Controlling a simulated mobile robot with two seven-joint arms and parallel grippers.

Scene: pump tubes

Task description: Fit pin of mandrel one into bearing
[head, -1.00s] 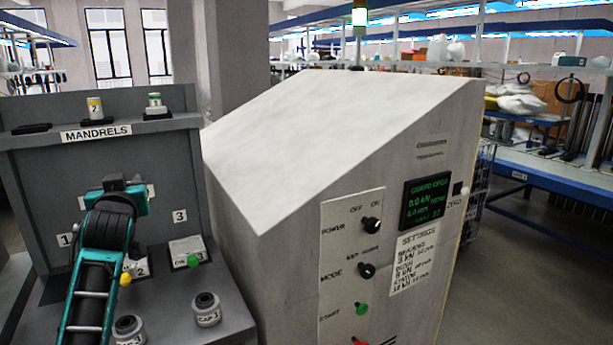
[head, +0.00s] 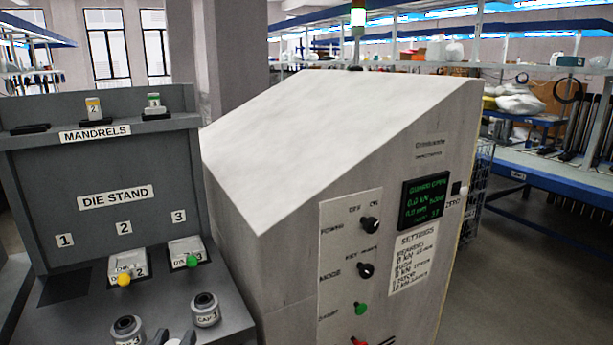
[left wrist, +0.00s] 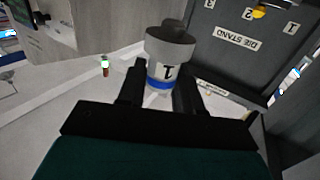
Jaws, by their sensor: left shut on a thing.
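Mandrel one (left wrist: 168,70), with a wide grey head, a white "1" label and a blue band, shows in the left wrist view. My left gripper (left wrist: 159,92) is shut on it, one dark finger on each side of the band. In the head view my left arm is out of the picture, except perhaps for small grey shapes at the bottom edge that I cannot identify. The mandrel's pin cannot be made out. No bearing can be identified in these frames. My right gripper is not in view.
Mandrels two (head: 94,108) and three (head: 154,104) stand on the shelf. Dies with yellow (head: 124,280) and green (head: 192,261) knobs sit on the die stand. Two grey caps (head: 127,330) (head: 205,310) stand in front. The press cabinet (head: 330,150) blocks the middle.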

